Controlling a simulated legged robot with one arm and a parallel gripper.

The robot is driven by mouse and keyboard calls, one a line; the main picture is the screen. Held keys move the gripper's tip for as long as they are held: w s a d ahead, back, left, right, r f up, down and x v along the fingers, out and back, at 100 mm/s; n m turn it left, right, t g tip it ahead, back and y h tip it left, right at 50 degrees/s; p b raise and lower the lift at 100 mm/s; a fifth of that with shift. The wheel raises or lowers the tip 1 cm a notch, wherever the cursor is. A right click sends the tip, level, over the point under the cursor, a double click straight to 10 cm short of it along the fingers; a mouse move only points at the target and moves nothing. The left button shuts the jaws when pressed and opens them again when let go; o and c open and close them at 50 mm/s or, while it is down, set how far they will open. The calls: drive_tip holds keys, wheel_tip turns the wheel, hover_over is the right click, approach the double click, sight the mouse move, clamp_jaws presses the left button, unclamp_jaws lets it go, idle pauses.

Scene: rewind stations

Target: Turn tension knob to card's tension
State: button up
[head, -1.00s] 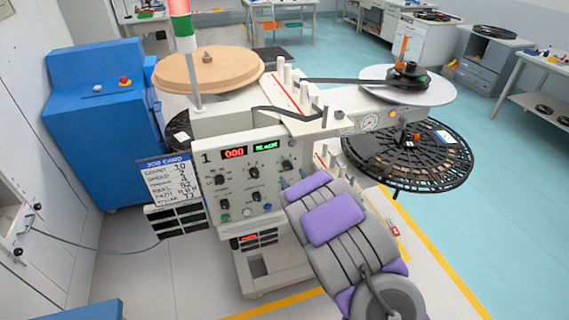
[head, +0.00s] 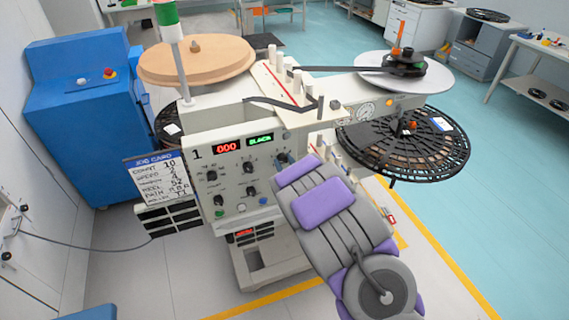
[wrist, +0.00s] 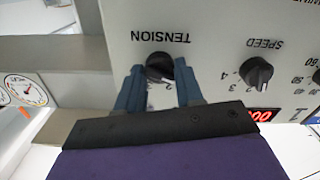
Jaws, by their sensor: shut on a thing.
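The machine's front panel (head: 232,181) carries several black knobs. The tension knob (wrist: 159,66) is black and sits under the word TENSION, which appears upside down in the wrist view. My gripper (wrist: 158,75) has its two blue fingers on either side of this knob, shut on it. In the head view, my gripper (head: 284,160) reaches the panel's upper right, and my arm hides part of that corner. The knob's pointer is hard to read; a "2" shows just below it. The job card (head: 157,180) hangs at the panel's left; its tension line is too small to read surely.
The speed knob (wrist: 257,72) is beside the tension knob in the wrist view. A round gauge (wrist: 25,89) is at the left there. A black reel (head: 405,150) and a blue cabinet (head: 75,120) flank the machine. Floor is clear at the right.

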drive_tip(key=c, duration=0.3)
drive_tip(key=shift+c, duration=0.2)
